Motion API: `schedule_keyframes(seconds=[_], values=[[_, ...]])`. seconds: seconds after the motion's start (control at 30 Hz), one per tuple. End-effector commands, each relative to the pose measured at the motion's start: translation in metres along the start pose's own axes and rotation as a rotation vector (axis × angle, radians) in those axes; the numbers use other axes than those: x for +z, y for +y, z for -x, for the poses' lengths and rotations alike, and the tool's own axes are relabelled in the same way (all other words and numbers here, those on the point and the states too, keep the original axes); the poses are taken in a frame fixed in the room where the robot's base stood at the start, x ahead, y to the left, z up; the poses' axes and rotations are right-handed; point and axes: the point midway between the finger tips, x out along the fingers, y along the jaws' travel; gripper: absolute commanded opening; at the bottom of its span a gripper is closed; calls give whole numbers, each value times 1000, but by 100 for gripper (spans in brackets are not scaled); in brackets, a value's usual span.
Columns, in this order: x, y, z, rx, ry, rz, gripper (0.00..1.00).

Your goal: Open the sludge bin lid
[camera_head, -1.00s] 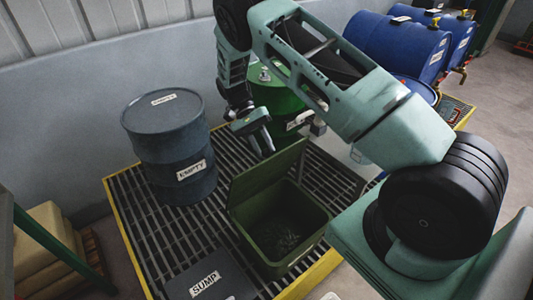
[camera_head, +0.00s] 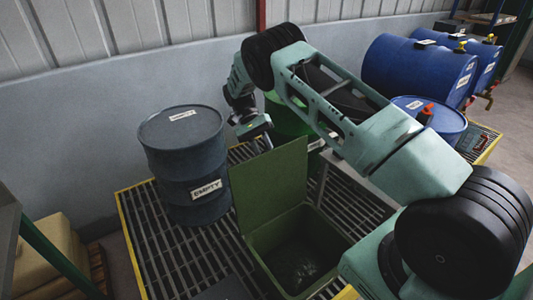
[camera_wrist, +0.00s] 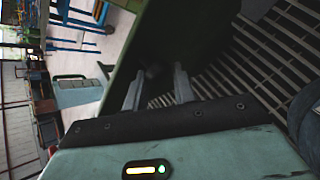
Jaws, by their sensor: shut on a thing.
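The sludge bin (camera_head: 268,262) is a green square box standing on the grating, its mouth open and dark sludge inside. Its green lid (camera_head: 270,185) stands raised, close to upright, at the back left of the mouth. My gripper (camera_head: 261,142) is behind the lid near its top edge, with the fingertips partly hidden. In the wrist view the two fingers (camera_wrist: 158,88) reach the dark green lid (camera_wrist: 190,35), with a small grey piece between them. The jaws are shut on the lid, though the exact grip point is too dark to see.
A grey drum marked EMPTY (camera_head: 182,160) stands left of the lid. A green drum (camera_head: 285,115) is behind my gripper. Blue drums (camera_head: 415,75) lie at the back right. The yellow-edged grating (camera_head: 165,245) has bare room left of the bin.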

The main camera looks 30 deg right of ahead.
Motion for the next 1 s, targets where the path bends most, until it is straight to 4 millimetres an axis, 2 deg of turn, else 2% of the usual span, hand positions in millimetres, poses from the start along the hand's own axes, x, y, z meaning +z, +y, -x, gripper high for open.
schedule_keyframes(seconds=[0.03, 0.23, 0.27, 0.3, 0.33, 1.0], values=[[4, -11, -7, -5, -10, 16, 0], [4, -11, -7, -4, -11, 16, 0], [4, -11, -7, -4, -11, 15, 35], [4, -11, -8, -3, -12, 15, 46], [4, -10, -8, -3, -12, 15, 49], [2, -4, -3, -3, -8, 7, 49]])
